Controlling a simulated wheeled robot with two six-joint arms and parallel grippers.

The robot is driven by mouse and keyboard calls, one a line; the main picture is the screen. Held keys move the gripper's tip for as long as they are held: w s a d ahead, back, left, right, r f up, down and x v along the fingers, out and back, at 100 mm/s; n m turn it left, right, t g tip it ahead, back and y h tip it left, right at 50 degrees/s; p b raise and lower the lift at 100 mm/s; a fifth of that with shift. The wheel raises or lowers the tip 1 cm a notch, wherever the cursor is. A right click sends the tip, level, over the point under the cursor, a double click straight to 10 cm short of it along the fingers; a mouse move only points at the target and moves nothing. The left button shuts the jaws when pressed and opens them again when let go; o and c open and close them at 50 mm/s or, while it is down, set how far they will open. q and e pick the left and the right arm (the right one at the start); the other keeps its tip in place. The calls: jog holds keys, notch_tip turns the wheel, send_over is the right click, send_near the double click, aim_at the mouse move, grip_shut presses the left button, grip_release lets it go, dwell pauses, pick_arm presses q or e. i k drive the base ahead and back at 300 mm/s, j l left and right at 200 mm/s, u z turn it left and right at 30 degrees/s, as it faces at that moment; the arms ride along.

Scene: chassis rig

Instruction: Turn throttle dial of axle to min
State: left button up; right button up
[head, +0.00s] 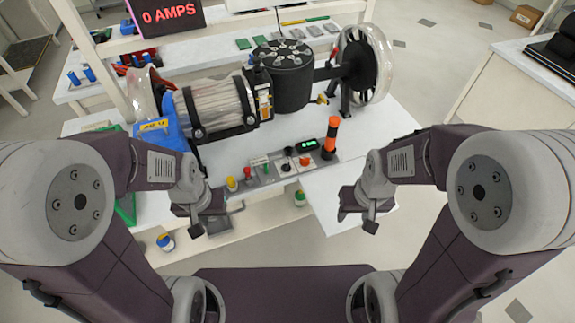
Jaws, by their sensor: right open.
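A grey control panel (270,181) runs along the front edge of the white workbench. It bears a black knob (286,167), a second dark knob (288,151), red and yellow buttons, and a small display with green digits (307,145). Which knob is the throttle dial, and its setting, are too small to tell. The axle rig (218,105) lies behind the panel. My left gripper (207,222) is open and empty, in front of and left of the panel. My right gripper (356,222) is open and empty, in front of and right of it. Both are apart from the controls.
An orange and black cylinder (330,137) stands upright at the panel's right end. A clear-covered wheel (367,63) is at the rig's right end. A screen reading "0 AMPS" (167,15) stands at the back left. The bench's right front is clear.

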aim_at(286, 168)
jog(key=i+l+u, duration=0.1)
jog(key=l+u, duration=0.5)
jog(key=u, duration=0.2)
jog(key=l+u, duration=0.4)
jog(key=i+j, duration=0.05)
